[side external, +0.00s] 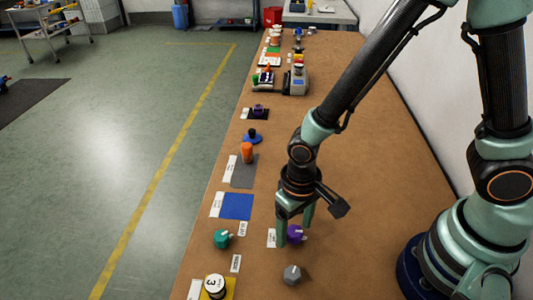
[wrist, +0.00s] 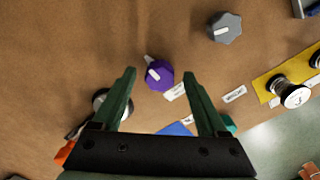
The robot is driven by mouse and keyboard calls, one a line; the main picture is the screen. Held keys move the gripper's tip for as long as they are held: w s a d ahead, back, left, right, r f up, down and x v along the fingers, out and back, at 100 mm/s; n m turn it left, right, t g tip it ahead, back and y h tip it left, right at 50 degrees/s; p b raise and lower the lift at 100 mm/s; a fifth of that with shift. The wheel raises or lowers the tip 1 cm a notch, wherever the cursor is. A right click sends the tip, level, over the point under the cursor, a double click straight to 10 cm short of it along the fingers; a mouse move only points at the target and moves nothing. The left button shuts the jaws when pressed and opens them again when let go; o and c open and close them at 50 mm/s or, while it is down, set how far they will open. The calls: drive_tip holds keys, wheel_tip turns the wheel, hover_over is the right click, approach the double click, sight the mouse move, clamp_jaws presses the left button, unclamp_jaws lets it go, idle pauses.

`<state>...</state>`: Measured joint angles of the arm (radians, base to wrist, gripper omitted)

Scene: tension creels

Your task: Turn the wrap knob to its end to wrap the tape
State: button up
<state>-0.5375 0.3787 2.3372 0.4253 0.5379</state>
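A purple knob (side external: 295,234) with a white pointer mark stands on the brown bench, with a small white label beside it. In the wrist view the purple knob (wrist: 160,78) lies between the fingertips, with a gap on both sides. My gripper (side external: 296,229) is open and points down over this knob; it also shows in the wrist view (wrist: 160,72). A grey knob (side external: 292,274) and a teal knob (side external: 222,238) stand nearby. The label words are too small to read, so I cannot tell which knob is the wrap knob. No tape is clearly visible.
A blue mat (side external: 236,206) lies beyond the teal knob. A black-and-white spool (side external: 215,286) stands on a yellow plate at the near edge. An orange piece (side external: 247,152) and other devices line the bench's left edge. The bench's right side is mostly clear.

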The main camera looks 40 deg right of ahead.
sight(294, 230)
wheel_tip(294, 230, up, 12)
idle(0.7)
idle(0.5)
wheel_tip(294, 230, down, 12)
drive_tip(key=n, duration=1.8)
drive_tip(key=shift+f+n, duration=0.1)
drive_tip(key=shift+n, duration=0.2)
clamp_jaws()
